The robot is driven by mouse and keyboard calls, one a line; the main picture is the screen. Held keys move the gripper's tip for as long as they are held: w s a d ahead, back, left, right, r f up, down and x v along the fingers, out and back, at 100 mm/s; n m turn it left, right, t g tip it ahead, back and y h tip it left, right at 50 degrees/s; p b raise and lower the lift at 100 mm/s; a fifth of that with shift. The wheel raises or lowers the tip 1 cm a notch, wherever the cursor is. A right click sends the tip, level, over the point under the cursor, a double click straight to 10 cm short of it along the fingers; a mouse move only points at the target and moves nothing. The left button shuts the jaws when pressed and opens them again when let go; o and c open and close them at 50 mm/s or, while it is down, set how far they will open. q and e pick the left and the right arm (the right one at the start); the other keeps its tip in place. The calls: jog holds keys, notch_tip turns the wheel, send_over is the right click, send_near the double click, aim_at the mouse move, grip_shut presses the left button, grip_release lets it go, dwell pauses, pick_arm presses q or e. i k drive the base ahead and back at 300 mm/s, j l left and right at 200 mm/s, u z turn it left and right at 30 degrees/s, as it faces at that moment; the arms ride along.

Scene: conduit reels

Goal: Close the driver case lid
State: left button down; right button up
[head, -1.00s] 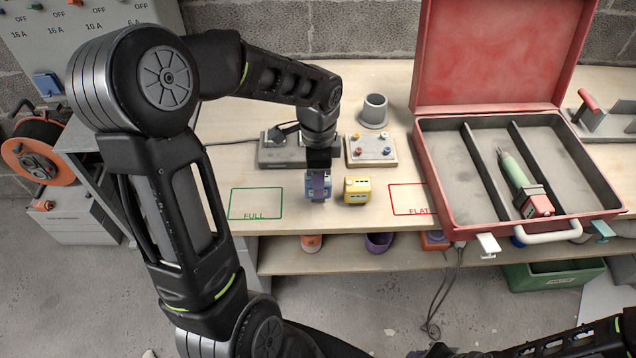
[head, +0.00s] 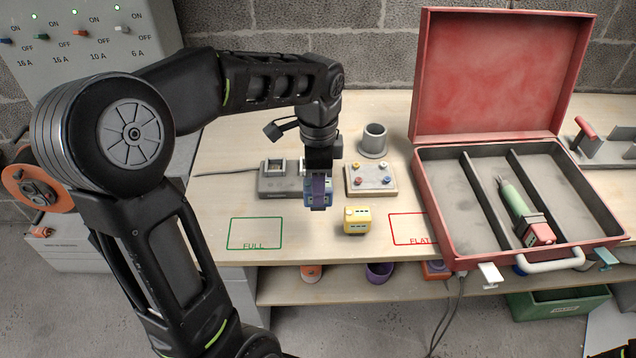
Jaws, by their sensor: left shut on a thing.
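The red driver case (head: 445,218) stands on the right of the bench with its lid (head: 495,80) upright and open. My left gripper (head: 318,200) points down over the bench, left of the case, shut on a blue block (head: 331,192). My right gripper is not in view.
A yellow block (head: 357,220) stands by the held blue one. A grey charger (head: 275,180), a button board (head: 371,178) and a grey cup (head: 374,140) are behind. Green FULL (head: 255,233) and red FLAT (head: 408,228) outlines mark the bench front.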

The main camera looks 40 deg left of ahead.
aim_at(456, 208)
jog(key=i+l+u, duration=0.2)
jog(key=i+l, duration=0.2)
jog(key=l, duration=0.25)
jog(key=i+l+u, duration=0.1)
jog(key=l, duration=0.25)
jog(key=i+l+u, duration=0.1)
jog(key=l, duration=0.25)
jog(key=i+l+u, duration=0.1)
jog(key=i+l, duration=0.15)
jog(key=l, duration=0.15)
jog(key=i+l+u, duration=0.1)
jog(key=l, duration=0.25)
jog(key=i, duration=0.05)
